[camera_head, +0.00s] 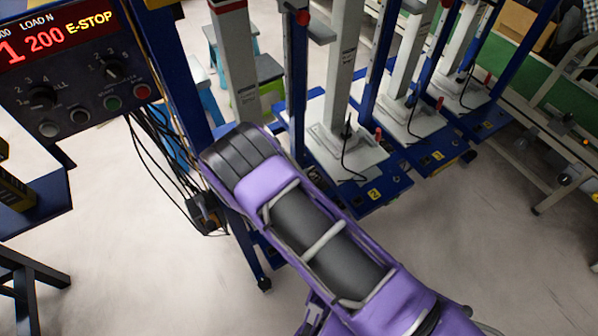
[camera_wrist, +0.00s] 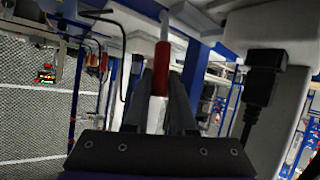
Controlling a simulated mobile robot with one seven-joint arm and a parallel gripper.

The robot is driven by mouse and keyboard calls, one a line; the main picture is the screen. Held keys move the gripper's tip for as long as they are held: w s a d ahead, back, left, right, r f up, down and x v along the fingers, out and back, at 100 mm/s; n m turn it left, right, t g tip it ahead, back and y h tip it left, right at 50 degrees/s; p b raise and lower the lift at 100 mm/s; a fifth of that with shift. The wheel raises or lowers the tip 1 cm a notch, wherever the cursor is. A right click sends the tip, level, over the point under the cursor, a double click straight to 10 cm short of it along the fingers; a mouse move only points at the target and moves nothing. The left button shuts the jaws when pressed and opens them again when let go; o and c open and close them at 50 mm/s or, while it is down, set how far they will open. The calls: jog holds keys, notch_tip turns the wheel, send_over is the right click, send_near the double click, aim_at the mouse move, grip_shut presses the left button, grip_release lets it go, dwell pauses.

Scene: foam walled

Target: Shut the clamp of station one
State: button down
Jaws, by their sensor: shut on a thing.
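In the wrist view the clamp's red handle (camera_wrist: 161,70) stands upright between the two dark fingers of my gripper (camera_wrist: 162,105). The gripper is shut on this handle. A pale rod shows above the red grip, and a white part shows below it between the fingers. In the head view my purple arm reaches up and left and covers the foot of the nearest station, so its clamp and my gripper are hidden there. Which station the held handle belongs to cannot be read in the wrist view.
A control panel (camera_head: 75,75) with a lit E-STOP display stands at the upper left. Station two's blue base (camera_head: 365,200) and station three's (camera_head: 445,155) stand to the right of my arm. A black plug and cable (camera_wrist: 262,80) hang close right of my fingers.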

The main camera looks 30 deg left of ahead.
jog(key=c, duration=0.8)
grip_release()
jog(key=shift+o, duration=0.2)
jog(key=p+v, duration=0.1)
jog(key=v, duration=0.6)
jog(key=shift+s, duration=0.25)
